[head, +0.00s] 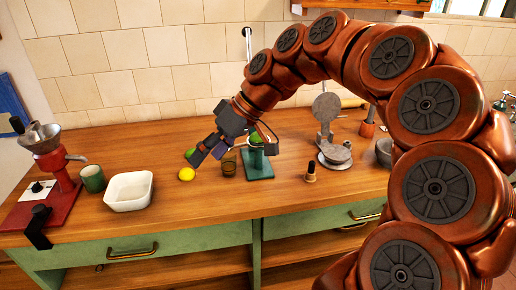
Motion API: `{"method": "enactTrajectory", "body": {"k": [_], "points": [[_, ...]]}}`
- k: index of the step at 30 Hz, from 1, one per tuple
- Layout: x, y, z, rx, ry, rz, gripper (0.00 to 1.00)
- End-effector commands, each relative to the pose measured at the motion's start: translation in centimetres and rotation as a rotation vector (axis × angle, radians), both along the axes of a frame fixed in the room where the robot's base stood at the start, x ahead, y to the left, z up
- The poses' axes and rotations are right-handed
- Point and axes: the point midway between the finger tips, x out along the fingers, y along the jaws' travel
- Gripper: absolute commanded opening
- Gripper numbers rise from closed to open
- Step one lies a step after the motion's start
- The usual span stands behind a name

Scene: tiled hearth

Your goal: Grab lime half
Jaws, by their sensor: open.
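My gripper (208,155) is open above the wooden counter, left of the green stand, with its fingers pointing down and to the left. A small green thing (189,153), possibly the lime half, shows just behind and left of the finger nearest the lemon; part of it is hidden. I cannot tell whether the finger touches it. A yellow lemon (186,174) lies on the counter just in front of the fingers.
A brown cup (229,168) stands close to the right of my fingers. A white dish (129,191), a green cup (93,179) and a red grinder (57,175) stand left. A grey metal press (327,135) and a small dark bottle (310,174) stand right. The front middle counter is clear.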

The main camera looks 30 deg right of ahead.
Motion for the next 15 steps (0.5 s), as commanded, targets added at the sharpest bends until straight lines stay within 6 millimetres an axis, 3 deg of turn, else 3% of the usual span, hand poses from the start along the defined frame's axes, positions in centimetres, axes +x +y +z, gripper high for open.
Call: {"method": "enactTrajectory", "body": {"k": [1, 6, 12, 15], "points": [[1.8, -2.4, -1.1, 0.037, -0.053, -0.017, 0.83], [5.6, -11.2, -1.8, 0.115, -0.25, -0.075, 0.83], [6.7, -21.2, -3.7, 0.133, -0.426, -0.167, 0.83], [6.6, -24.6, -4.5, 0.126, -0.478, -0.203, 0.83]]}}
